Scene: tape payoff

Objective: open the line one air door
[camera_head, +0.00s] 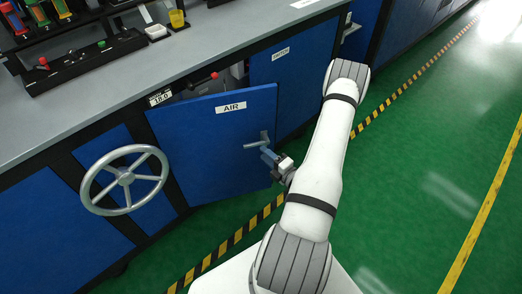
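The blue door labelled AIR (205,145) stands ajar, its right edge swung out from the cabinet front and its left side at the cabinet. A grey lever handle (256,143) sits near its right edge. My gripper (267,154) is at the handle, just below and right of it in the picture. It is small here, and I cannot tell whether its fingers are apart, closed, or touching the handle. Behind the door's top edge, part of the cabinet's inside shows, with a red-knobbed lever (213,76). The rest of the inside is hidden by the door.
A grey handwheel (125,180) sticks out left of the door. Another blue panel (292,58) with a label is to the right. The grey countertop (205,42) above holds racks and small items. Green floor with striped tape (238,236) is clear to the right.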

